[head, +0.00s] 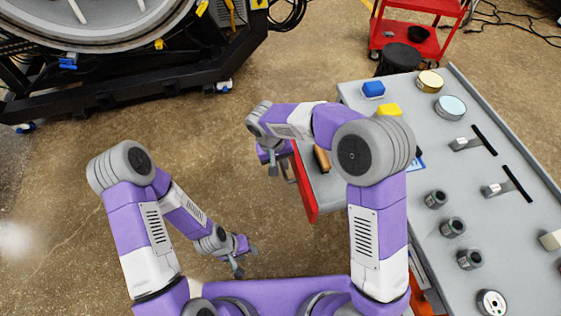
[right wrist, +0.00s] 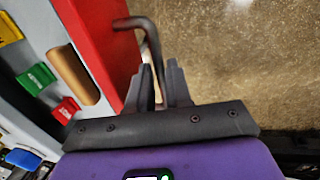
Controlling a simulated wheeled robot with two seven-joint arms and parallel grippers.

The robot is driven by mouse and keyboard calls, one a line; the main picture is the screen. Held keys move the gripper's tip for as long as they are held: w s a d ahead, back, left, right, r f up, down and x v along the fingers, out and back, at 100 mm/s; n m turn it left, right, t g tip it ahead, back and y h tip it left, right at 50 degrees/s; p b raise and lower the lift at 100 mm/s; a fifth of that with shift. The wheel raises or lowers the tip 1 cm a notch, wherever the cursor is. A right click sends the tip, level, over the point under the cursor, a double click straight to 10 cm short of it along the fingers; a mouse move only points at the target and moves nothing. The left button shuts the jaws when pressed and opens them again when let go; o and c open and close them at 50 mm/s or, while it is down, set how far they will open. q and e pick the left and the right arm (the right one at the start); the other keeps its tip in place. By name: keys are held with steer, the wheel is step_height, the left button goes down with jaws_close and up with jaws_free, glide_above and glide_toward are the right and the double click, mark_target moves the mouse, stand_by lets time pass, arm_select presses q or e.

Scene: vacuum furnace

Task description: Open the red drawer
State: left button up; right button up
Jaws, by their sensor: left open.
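The red drawer (head: 309,200) stands out from the left side of the grey table, its grey inside showing. A brown-handled item (head: 321,158) lies in it. Its red front (right wrist: 100,45) fills the upper left of the right wrist view, with the dark bent handle (right wrist: 147,32) sticking out. My right gripper (head: 275,168) is at the handle. In the right wrist view its fingers (right wrist: 162,80) lie close on both sides of the bar and look closed on it. My left gripper (head: 240,262) is open and empty, low over the floor.
The furnace (head: 110,60) is at upper left. Floor left of the drawer is clear.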

steer(key=shift+o, duration=1.4)
step_height(320, 180, up, 8)
steer(key=a+p, duration=0.1)
steer(key=p, duration=0.1)
steer(key=shift+s+a+f+p, duration=0.15)
steer(key=shift+a+f+p, duration=0.05)
steer(key=shift+f+p, duration=0.1)
